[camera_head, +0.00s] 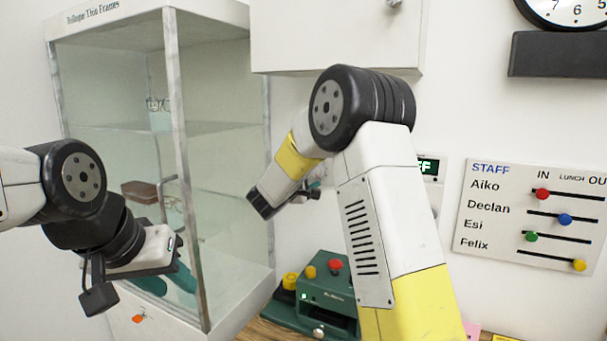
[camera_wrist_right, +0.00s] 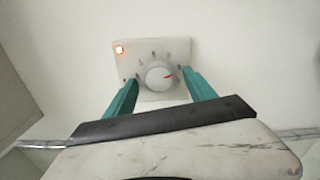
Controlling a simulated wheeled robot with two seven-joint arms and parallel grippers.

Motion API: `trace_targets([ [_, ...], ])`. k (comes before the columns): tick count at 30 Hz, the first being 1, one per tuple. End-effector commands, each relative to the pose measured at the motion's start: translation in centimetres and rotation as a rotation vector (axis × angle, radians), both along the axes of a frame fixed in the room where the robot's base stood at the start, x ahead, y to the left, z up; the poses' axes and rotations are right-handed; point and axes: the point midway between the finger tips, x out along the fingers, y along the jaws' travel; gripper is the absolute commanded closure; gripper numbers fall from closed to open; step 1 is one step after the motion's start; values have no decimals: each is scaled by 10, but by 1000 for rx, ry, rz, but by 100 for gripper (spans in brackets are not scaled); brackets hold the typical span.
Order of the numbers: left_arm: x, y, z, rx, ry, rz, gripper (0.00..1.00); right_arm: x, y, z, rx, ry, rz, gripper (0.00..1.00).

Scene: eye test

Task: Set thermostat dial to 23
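The thermostat is a pale square plate (camera_wrist_right: 180,50) on the wall in the right wrist view. Small marks ring the dial, too blurred to read. An orange-red lit spot sits at the plate's upper left. My right gripper (camera_wrist_right: 161,78) is open, its teal fingers on either side of the dial with gaps. In the head view my right arm hides the thermostat. My left gripper (camera_head: 168,281) is open and empty before the glass cabinet.
A glass cabinet (camera_head: 186,170) stands at the left. A white wall cupboard (camera_head: 300,40) hangs above my right arm. A green machine (camera_head: 325,291) with coloured buttons sits below. A staff board (camera_head: 530,215) with sliders hangs at the right.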

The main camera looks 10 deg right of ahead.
Motion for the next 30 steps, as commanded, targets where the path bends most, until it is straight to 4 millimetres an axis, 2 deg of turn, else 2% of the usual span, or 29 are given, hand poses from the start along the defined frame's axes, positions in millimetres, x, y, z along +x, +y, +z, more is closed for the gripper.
trace_targets([
  [8,0,0,0,0,0,0,64,-2,1,1,-1,-1,0,36],
  [11,0,0,0,0,0,0,64,-10,7,1,0,-2,1,36],
  [21,0,0,0,0,0,0,64,-55,38,0,0,-1,2,36],
  [30,0,0,0,0,0,0,64,-65,44,0,-1,-1,-1,36],
])
